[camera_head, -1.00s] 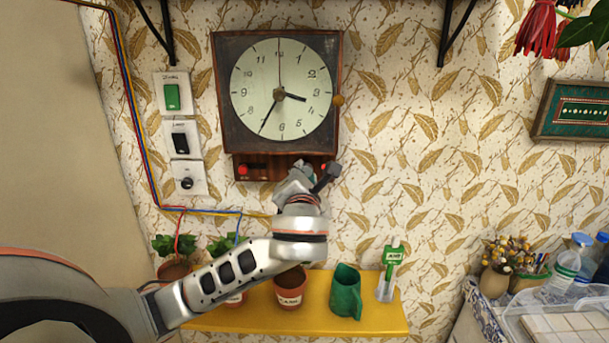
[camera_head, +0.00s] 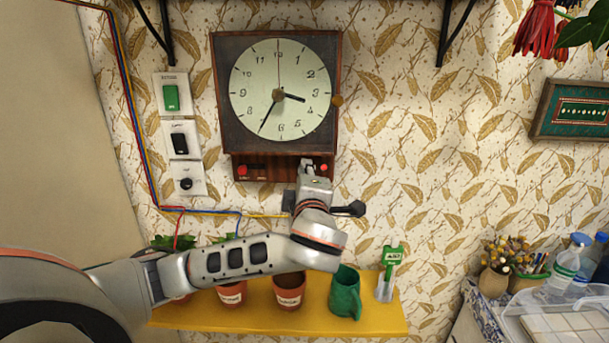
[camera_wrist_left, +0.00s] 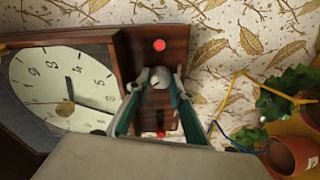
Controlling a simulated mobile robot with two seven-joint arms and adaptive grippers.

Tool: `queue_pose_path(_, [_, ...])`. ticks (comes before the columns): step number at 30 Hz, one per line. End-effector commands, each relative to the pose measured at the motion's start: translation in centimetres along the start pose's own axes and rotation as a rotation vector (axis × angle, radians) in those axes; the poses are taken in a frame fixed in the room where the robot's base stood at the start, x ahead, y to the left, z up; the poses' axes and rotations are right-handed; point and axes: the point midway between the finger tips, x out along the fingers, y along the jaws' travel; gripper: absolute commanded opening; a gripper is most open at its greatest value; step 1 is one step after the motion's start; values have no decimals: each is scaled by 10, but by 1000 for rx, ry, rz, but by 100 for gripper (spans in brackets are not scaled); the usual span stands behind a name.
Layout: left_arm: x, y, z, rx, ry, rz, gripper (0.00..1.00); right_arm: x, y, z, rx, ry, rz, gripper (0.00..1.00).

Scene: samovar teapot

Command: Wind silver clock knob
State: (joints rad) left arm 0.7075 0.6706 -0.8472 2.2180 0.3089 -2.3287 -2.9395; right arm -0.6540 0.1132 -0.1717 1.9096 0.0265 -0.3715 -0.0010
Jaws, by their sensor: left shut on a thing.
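The wall clock has a dark wooden case (camera_head: 225,50) and a pale round dial (camera_head: 280,75). Below the dial, its lower panel (camera_head: 262,162) carries a red light near each end. The silver knob (camera_wrist_left: 160,77) shows in the left wrist view, on this panel between the red lights. My left gripper (camera_head: 309,165) comes up from below to the panel. In the left wrist view its fingers (camera_wrist_left: 158,84) are shut on the silver knob, one on each side. In the head view my gripper hides the knob. My right gripper is not in view.
A yellow shelf (camera_head: 200,318) below holds potted plants, a green jug (camera_head: 345,292) and a green-labelled marker (camera_head: 389,272). Switches (camera_head: 180,140) and coloured wires (camera_head: 150,185) run left of the clock.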

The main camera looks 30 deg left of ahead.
Motion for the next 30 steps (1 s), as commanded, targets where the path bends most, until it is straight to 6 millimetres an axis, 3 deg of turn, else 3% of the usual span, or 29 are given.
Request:
queue_pose_path(15, [1, 2, -1, 341, 33, 33, 1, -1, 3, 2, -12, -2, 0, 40])
queue_pose_path(30, [0, 2, 0, 409, 38, 36, 1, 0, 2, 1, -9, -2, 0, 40])
